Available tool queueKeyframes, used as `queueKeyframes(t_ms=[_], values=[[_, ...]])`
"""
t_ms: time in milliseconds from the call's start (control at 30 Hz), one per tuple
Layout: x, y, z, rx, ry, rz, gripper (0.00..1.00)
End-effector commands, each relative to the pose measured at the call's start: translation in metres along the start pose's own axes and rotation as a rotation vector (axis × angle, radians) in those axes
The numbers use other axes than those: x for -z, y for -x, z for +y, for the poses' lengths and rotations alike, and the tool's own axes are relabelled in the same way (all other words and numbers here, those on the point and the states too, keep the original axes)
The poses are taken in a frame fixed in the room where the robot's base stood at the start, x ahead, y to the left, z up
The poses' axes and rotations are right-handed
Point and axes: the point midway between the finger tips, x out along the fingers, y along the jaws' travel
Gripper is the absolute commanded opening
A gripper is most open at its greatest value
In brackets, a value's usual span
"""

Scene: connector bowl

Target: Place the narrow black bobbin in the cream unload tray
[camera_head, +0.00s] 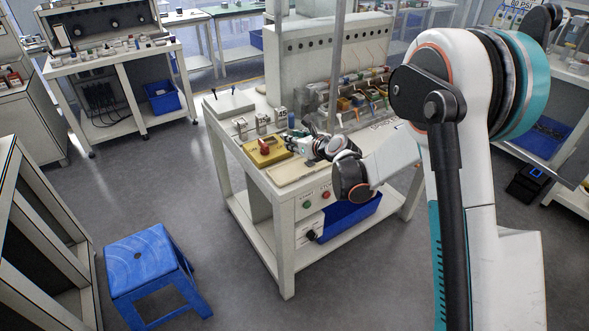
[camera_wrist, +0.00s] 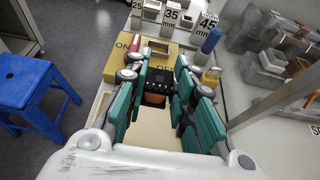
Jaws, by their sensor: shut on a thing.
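My gripper (camera_wrist: 160,76) is shut on the narrow black bobbin (camera_wrist: 158,80), a dark piece with a brown part at its lower side, seen between the teal fingers in the wrist view. In the head view my gripper (camera_head: 308,143) is over the front part of the bench, and the bobbin cannot be made out there. The cream unload tray (camera_head: 288,174) lies at the bench's front edge. In the wrist view a cream surface, seemingly this tray (camera_wrist: 153,135), shows below the bobbin between the fingers. Whether the bobbin touches it cannot be told.
A yellow ON/OFF box (camera_head: 267,153) with a red part sits just beyond the tray. Numbered holders (camera_wrist: 171,14) and a blue cylinder (camera_wrist: 211,40) stand behind it. A clear upright panel (camera_wrist: 285,75) is at the right. A blue stool (camera_head: 150,262) stands on the floor.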

Motion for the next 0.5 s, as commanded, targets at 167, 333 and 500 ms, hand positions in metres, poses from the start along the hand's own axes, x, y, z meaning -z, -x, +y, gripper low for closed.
queueKeyframes(t_ms=[167, 333, 500], values=[[0.037, -0.016, 0.000, 0.000, 0.000, 0.000, 0.07], [0.050, -0.021, 0.000, 0.000, 0.000, 0.000, 0.07], [0.060, -0.025, 0.000, 0.000, 0.000, 0.000, 0.07]])
